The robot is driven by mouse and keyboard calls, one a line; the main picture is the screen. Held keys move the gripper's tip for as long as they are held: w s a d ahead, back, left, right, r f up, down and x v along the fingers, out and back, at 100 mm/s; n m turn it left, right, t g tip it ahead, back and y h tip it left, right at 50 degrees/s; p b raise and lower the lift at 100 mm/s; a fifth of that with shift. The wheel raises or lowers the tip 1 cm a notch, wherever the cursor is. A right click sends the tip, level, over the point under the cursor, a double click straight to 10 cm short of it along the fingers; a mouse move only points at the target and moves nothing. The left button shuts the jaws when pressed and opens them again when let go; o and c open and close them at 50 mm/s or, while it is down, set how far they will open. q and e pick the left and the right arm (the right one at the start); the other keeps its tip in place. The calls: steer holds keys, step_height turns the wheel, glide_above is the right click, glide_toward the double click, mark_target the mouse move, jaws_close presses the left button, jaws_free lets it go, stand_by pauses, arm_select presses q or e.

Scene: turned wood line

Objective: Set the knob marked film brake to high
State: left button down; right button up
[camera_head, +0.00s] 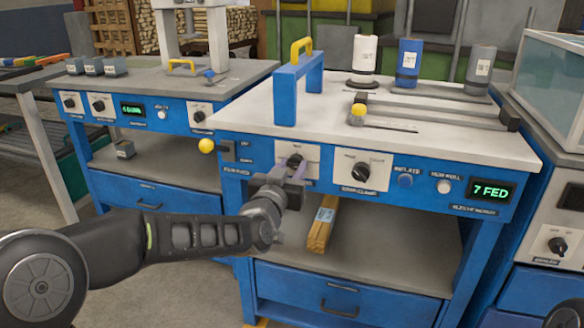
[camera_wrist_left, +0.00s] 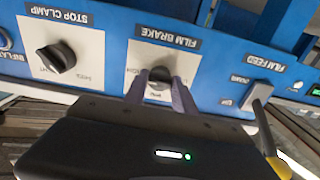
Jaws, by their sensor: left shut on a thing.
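The film brake knob (camera_wrist_left: 158,84) is a dark knob on a white plate (camera_wrist_left: 181,58) in the blue front panel; in the left wrist view its label reads upside down. In the head view the knob (camera_head: 294,161) shows just above my left gripper (camera_head: 291,177). My left gripper (camera_wrist_left: 160,92) is shut on the knob, one finger on each side. The fingers and the gripper body hide part of the knob and the scale marks, so its exact setting cannot be read. My right gripper is not in view.
The stop clamp knob (camera_head: 361,171) sits to the right on the same panel, with buttons and a green "7 FED" display (camera_head: 491,191) beyond. A yellow-ended lever (camera_head: 206,146) stands out at the left. A wood bundle (camera_head: 322,225) lies on the shelf below.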

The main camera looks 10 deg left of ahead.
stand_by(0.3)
arm_select(q)
steer(key=c, duration=1)
jaws_free()
steer(key=s, duration=0.5)
steer(key=s+p, duration=0.1)
steer(key=s, duration=0.1)
steer(key=shift+s+a, duration=0.25)
steer(key=shift+s, duration=0.15)
